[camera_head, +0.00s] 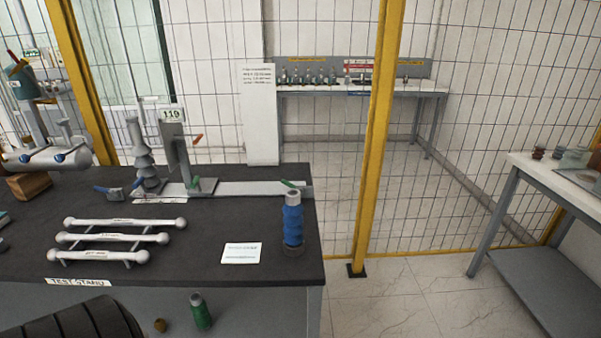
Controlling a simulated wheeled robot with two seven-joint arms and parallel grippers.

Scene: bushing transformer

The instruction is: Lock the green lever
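A small green lever (195,184) sits at the foot of the grey upright fixture marked 110 (183,150), on the dark test stand table (200,255). A second green lever (291,184) sits at the right end of the flat grey rail (245,188), just behind the blue bushing (293,222). I cannot tell from this view whether either lever is locked. An orange-red lever (197,139) sticks out from the fixture's upper right side. Neither of my grippers is in view.
A grey ribbed bushing (147,165) stands left of the fixture, near a blue-handled part (105,189). Grey bars with ball ends (125,222) and a white card (241,253) lie in front. A green bushing (200,312) is below the table edge. A yellow post (376,130) stands right.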

